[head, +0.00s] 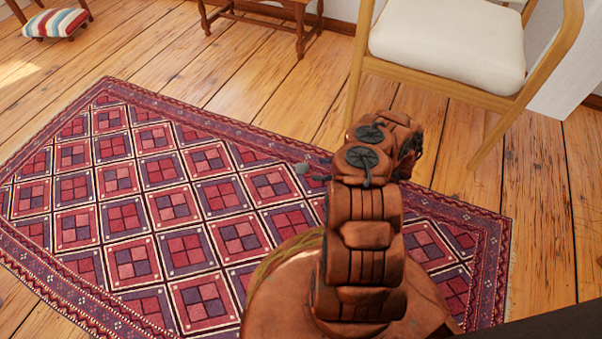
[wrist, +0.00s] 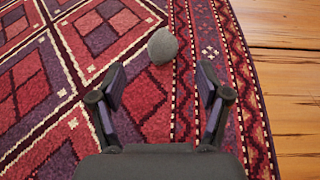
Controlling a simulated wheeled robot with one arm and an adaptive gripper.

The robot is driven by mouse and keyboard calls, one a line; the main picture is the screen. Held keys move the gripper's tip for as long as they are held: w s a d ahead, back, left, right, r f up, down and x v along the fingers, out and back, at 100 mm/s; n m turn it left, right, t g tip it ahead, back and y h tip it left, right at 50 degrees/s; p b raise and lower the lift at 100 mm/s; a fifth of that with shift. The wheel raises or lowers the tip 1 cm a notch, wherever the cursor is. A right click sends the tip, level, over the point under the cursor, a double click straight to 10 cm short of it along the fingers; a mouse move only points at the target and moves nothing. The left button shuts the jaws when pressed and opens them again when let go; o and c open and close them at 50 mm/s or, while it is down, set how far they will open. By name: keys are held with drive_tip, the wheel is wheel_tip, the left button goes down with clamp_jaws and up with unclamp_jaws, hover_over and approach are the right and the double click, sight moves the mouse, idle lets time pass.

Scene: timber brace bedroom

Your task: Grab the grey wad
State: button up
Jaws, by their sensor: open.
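The grey wad (wrist: 162,46) is a small rounded lump on the red and purple patterned rug (wrist: 70,160), near the rug's border. In the wrist view it lies ahead of the fingertips, roughly centred between them and apart from both. My gripper (wrist: 160,80) is open and empty, with its two dark fingers spread over the rug. In the head view the wad (head: 301,168) shows as a small grey spot just left of my arm's end. My arm hides most of the gripper there.
A wooden chair with a white cushion (head: 447,45) stands at the upper right, beyond the rug. A wooden bench or low table (head: 262,20) is at the top, and a striped-cushioned seat (head: 55,22) at the upper left. The rug left of my arm is clear.

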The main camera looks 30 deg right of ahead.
sight(306, 169)
drive_tip(key=shift+s+d+f, duration=0.15)
drive_tip(key=shift+s+f, duration=0.05)
drive_tip(key=shift+f, duration=0.4)
drive_tip(key=shift+w+f, duration=0.15)
drive_tip(key=shift+r+b+x, duration=0.15)
drive_tip(key=shift+b+x, duration=1)
drive_tip(key=shift+x, duration=0.65)
drive_tip(key=shift+r+b+x, duration=0.15)
drive_tip(key=shift+b+x, duration=1)
drive_tip(key=shift+x, duration=0.65)
drive_tip(key=shift+w, duration=0.15)
drive_tip(key=c, duration=1)
drive_tip(key=shift+c, duration=0.2)
